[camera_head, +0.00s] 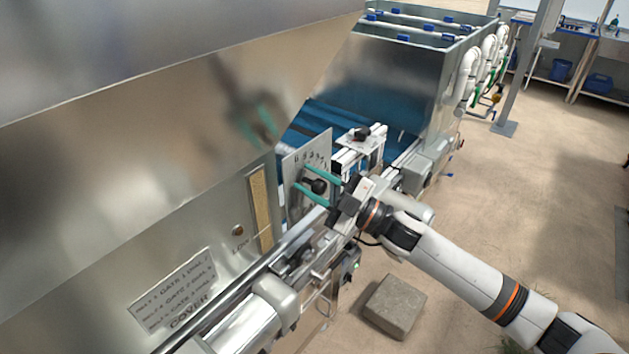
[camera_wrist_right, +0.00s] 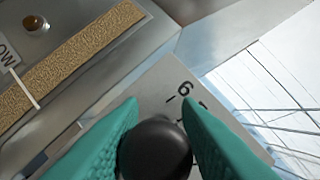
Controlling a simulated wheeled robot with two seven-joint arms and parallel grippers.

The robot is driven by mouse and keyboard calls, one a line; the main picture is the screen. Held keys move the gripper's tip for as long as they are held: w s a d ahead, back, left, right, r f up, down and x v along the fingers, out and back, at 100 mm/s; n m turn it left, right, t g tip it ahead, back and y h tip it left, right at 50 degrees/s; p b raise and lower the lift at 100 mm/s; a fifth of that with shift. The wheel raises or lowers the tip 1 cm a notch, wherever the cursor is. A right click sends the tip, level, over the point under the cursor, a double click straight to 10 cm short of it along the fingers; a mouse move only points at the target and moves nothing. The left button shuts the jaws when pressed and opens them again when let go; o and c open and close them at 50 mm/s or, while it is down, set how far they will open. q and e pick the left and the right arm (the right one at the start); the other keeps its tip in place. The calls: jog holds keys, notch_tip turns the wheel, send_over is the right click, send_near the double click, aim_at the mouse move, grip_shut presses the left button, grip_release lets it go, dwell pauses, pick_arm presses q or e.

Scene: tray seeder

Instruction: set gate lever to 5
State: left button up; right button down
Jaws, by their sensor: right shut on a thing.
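The gate lever shows as a black round knob (camera_head: 317,186) in front of a metal dial plate (camera_head: 293,167) with a row of figures along its upper edge. My right gripper (camera_head: 320,187) has its green fingers on either side of the knob and is shut on it. In the right wrist view the knob (camera_wrist_right: 155,148) sits between the two fingers (camera_wrist_right: 157,140). A figure 6 shows on the plate (camera_wrist_right: 160,88) just beyond the knob, with a partly hidden figure to its right. The lever's pointer is hidden, so its exact setting cannot be read. My left gripper is not in view.
The big steel hopper (camera_head: 150,150) fills the left and mirrors green fingers. A level strip (camera_head: 260,210) and a printed label (camera_head: 175,290) are on its side. Rails and a blue belt (camera_head: 315,115) lie beyond the dial. A grey block (camera_head: 394,306) is on the floor.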

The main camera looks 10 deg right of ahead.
jog(key=shift+f, duration=0.35)
jog(key=c, duration=1.2)
grip_release()
jog(key=shift+o, duration=0.3)
jog(key=shift+a+r, duration=0.1)
jog(key=shift+r, duration=0.05)
jog(key=b+v, duration=0.5)
jog(key=v, duration=0.7)
jog(key=shift+s, duration=0.1)
